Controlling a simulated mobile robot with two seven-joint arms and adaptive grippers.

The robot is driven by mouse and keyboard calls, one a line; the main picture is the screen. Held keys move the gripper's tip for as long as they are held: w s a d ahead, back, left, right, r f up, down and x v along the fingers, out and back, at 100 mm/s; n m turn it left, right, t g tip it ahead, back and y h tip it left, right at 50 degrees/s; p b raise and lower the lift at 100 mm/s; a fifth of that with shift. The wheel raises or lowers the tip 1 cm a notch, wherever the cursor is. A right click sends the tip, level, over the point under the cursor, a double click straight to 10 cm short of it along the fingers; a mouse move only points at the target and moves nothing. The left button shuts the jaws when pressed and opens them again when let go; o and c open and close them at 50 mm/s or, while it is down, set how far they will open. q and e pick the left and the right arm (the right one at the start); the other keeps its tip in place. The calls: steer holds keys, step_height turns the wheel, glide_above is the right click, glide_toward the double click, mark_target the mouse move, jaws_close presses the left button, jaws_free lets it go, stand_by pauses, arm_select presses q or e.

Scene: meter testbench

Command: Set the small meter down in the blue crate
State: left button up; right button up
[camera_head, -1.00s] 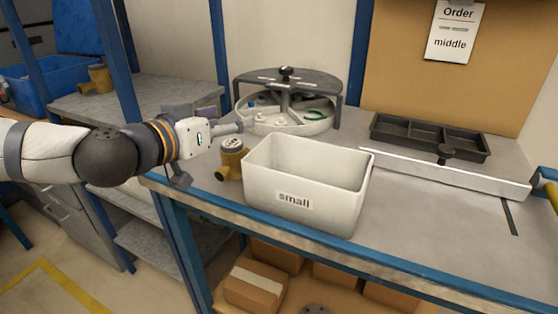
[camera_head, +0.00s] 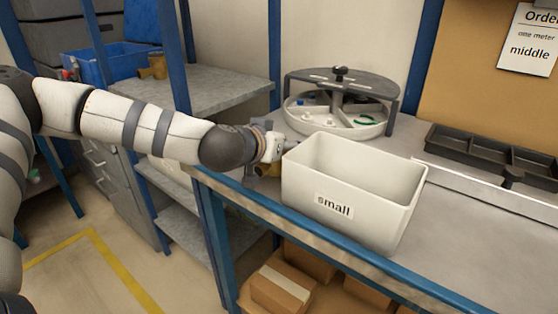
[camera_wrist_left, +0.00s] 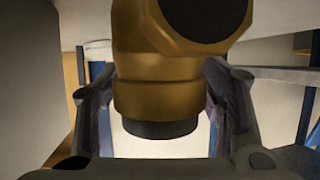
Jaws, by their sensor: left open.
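A brass meter (camera_wrist_left: 158,85) with a dark round face and a dark lower end fills the middle of the left wrist view. My left gripper (camera_wrist_left: 158,100) is open, with one finger on each side of this meter. I cannot tell whether the fingers touch it. My right gripper is not in view.
The white bin labelled "small" (camera_head: 333,207) stands at the bench's front edge, close to my left gripper. Another brass meter (camera_head: 154,67) is on the grey shelf (camera_head: 205,92) near the blue crate. A round sectioned tray (camera_head: 345,121) and a black tray (camera_head: 470,150) are further back.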

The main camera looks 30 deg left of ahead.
arm_select(q)
steer(key=shift+r, duration=0.25)
jaws_close()
steer(key=shift+r, duration=0.1)
